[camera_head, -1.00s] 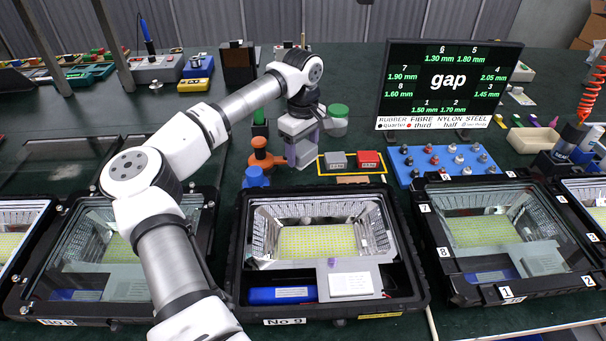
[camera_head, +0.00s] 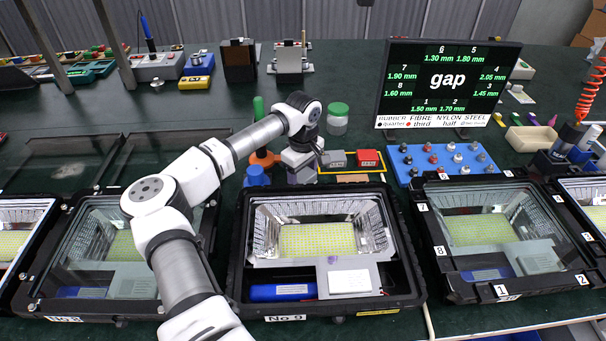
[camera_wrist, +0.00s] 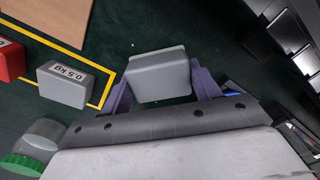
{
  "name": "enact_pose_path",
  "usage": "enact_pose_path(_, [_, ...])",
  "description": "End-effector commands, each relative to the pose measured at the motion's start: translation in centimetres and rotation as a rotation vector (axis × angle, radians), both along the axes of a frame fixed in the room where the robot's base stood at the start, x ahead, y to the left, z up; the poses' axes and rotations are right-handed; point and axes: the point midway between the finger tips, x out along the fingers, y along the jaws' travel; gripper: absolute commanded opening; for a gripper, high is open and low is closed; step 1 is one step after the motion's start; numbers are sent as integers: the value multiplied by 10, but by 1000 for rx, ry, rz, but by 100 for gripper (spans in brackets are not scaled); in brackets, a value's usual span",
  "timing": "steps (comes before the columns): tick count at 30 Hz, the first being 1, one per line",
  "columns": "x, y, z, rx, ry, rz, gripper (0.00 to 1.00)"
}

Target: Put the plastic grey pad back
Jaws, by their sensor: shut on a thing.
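My gripper (camera_wrist: 160,84) is shut on a plain light-grey block-like piece, which I take as the plastic grey pad (camera_wrist: 158,74). Its two purple fingers press the pad from both sides in the wrist view. In the head view my gripper (camera_head: 301,160) is behind the middle floodlight housing, left of the yellow-framed weights. The pad is hard to make out there. I cannot tell whether it touches the bench.
A yellow frame (camera_wrist: 104,91) holds a grey 0.5 kg weight (camera_wrist: 68,88) and a red weight (camera_head: 368,158). A green-lidded jar (camera_head: 338,118) stands behind. The open No 9 housing (camera_head: 240,245) is in front; a blue tray (camera_head: 415,174) of knobs is right.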

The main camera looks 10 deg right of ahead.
Motion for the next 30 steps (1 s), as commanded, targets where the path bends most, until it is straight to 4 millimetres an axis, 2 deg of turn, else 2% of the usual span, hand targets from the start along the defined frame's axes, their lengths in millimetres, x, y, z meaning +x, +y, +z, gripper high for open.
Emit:
enact_pose_path(2, [0, 0, -4, 0, 0, 0, 37])
enact_pose_path(3, [0, 0, -2, 0, 0, 0, 67])
enact_pose_path(7, [0, 0, -2, 0, 0, 0, 83])
enact_pose_path(15, [0, 0, -2, 0, 0, 0, 83])
enact_pose_path(20, [1, 0, 8, 1, -3, 0, 83])
enact_pose_path(23, [1, 0, 25, 1, -5, 0, 83])
enact_pose_path(30, [1, 0, 79, 1, -5, 1, 83])
